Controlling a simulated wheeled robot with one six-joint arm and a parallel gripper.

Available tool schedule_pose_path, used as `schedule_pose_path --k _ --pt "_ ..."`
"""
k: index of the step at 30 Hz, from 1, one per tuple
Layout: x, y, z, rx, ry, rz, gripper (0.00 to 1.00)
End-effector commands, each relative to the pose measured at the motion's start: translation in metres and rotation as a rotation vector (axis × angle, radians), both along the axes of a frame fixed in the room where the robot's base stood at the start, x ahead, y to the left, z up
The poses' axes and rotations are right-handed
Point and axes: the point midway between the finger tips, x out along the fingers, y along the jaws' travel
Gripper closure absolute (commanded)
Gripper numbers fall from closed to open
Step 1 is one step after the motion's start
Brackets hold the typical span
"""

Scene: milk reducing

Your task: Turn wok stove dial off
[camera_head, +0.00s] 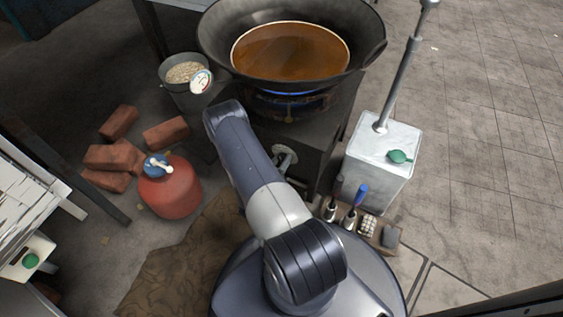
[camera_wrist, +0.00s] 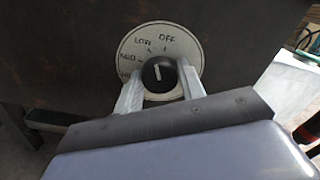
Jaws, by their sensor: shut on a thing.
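The stove dial is a round black knob (camera_wrist: 159,73) with a white pointer line, on a pale round plate (camera_wrist: 131,46) marked OFF, LOW and MED in the wrist view. A further mark is partly hidden by a finger. The pointer stands nearly upright, toward the OFF and LOW side. My gripper (camera_wrist: 160,86) is shut on the knob, one pale finger on each side. In the head view the wok (camera_head: 219,50) holds amber liquid (camera_head: 290,52) and sits on the dark stove (camera_head: 318,140). A blue flame (camera_head: 290,93) shows under the wok.
A white metal can (camera_head: 377,165) with a pump rod stands right of the stove. A tool holder (camera_head: 385,236) is before it. Left are a red canister (camera_head: 170,190), several bricks (camera_head: 110,157) and a grain bucket (camera_head: 185,73). The floor at far right is clear.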

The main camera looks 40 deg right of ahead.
Motion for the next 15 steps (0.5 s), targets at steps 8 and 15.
schedule_pose_path --k 8,15 --pt "-0.0018 0.0001 -0.0005 0.080 -0.207 -0.003 0.85" --pt "-0.0018 -0.0001 0.0001 0.143 -0.359 -0.004 0.85"
